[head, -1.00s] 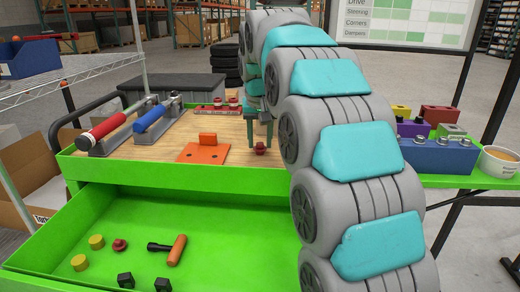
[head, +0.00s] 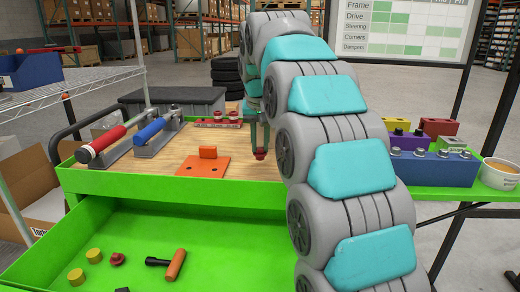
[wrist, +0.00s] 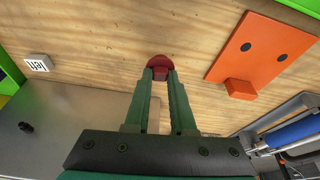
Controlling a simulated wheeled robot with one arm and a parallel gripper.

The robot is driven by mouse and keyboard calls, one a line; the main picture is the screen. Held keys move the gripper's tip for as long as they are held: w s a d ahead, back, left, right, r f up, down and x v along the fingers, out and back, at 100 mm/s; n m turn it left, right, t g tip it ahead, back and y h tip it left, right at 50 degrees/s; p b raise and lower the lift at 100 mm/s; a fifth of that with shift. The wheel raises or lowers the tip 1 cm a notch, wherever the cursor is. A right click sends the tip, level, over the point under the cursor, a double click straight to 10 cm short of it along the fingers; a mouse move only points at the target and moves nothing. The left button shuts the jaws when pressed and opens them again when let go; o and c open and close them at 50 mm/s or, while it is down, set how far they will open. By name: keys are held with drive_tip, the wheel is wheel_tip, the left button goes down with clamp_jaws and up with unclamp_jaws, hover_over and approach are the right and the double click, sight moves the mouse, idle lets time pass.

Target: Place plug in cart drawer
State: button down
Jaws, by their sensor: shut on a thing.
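My gripper (wrist: 160,76) is shut on a small dark red plug (wrist: 159,62), held at its fingertips over the wooden tabletop. In the head view the plug (head: 260,153) shows under the fingers, right of an orange bracket, apparently just above the wood. The cart drawer (head: 150,225) is bright green and open, below the tabletop at the front. My arm hides the drawer's right part.
The orange bracket (head: 203,166) lies on the top, left of my gripper. Red (head: 103,141) and blue (head: 150,131) cylinder fixtures stand farther left. A rack with red pieces (head: 218,122) is behind. Colored blocks (head: 432,165) and a bowl (head: 499,173) are right. A green lip (head: 190,190) edges the top.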

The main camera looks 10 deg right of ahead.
drive_tip(key=shift+r, duration=0.5)
drive_tip(key=s+a+r+b, duration=0.1)
drive_tip(key=s+a+b, duration=0.1)
drive_tip(key=s+a, duration=0.95)
drive_tip(key=n+g+y+b, duration=0.1)
drive_tip(key=n+y+b, duration=0.2)
drive_tip(key=n+b, duration=0.75)
approach(90, 284)
drive_tip(key=shift+n, duration=0.85)
drive_tip(key=shift+s+d+f+p, duration=0.15)
drive_tip(key=shift+s+f, duration=0.2)
drive_tip(key=shift+f, duration=0.4)
drive_tip(key=shift+s+d+f+p, duration=0.15)
drive_tip(key=shift+s+f, duration=0.2)
drive_tip(key=shift+f, duration=0.4)
drive_tip(key=shift+s+d+f+p, duration=0.1)
drive_tip(key=shift+s+f, duration=0.2)
drive_tip(key=shift+f, duration=0.5)
drive_tip(key=c, duration=0.8)
unclamp_jaws()
drive_tip(key=shift+f, duration=0.1)
drive_tip(key=shift+o, duration=0.2)
